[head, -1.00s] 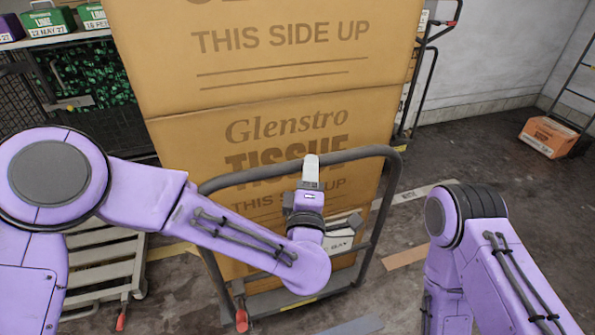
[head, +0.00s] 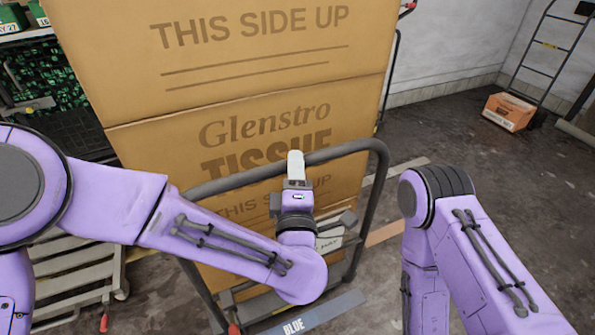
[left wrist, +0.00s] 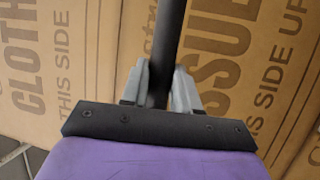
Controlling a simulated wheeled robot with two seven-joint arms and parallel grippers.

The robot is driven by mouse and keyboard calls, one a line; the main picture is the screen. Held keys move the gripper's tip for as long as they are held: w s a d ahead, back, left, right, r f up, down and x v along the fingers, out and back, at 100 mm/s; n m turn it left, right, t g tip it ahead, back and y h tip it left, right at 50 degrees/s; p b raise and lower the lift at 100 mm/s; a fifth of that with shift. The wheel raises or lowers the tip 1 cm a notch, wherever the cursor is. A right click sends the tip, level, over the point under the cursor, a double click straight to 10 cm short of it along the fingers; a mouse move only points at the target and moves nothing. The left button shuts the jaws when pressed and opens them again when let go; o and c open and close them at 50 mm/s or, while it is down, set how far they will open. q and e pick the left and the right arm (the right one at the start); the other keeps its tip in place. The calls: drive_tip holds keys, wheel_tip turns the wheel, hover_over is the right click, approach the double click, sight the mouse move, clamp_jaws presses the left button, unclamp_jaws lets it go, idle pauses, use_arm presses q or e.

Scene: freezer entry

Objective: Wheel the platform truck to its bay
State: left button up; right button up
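The platform truck has a dark tubular handle (head: 378,185) in front of me. Tall brown cartons (head: 255,85), one marked Glenstro Tissue, stand stacked behind this handle and hide most of the deck. My left gripper (head: 295,168) is at the top bar of the handle. In the left wrist view the dark bar (left wrist: 168,40) runs between the grey fingers (left wrist: 160,88), which close on it from both sides. My right arm reaches in at the right, but its gripper is out of view. A bay outline cannot be made out for certain.
A blue-grey floor strip with lettering (head: 300,318) lies by the truck's near end. A pale slatted cart (head: 75,275) stands close on the left, below a shelf. An orange crate (head: 510,111) and a ladder (head: 545,55) are at the back right. Dark floor between is open.

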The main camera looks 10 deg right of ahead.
use_arm(q)
drive_tip(key=o, duration=0.4)
drive_tip(key=shift+a+r, duration=0.1)
drive_tip(key=shift+r, duration=0.3)
drive_tip(key=b+v, duration=0.2)
drive_tip(key=v, duration=0.9)
drive_tip(key=shift+f+b, duration=0.15)
drive_tip(key=shift+b, duration=0.2)
drive_tip(key=shift+f, duration=0.1)
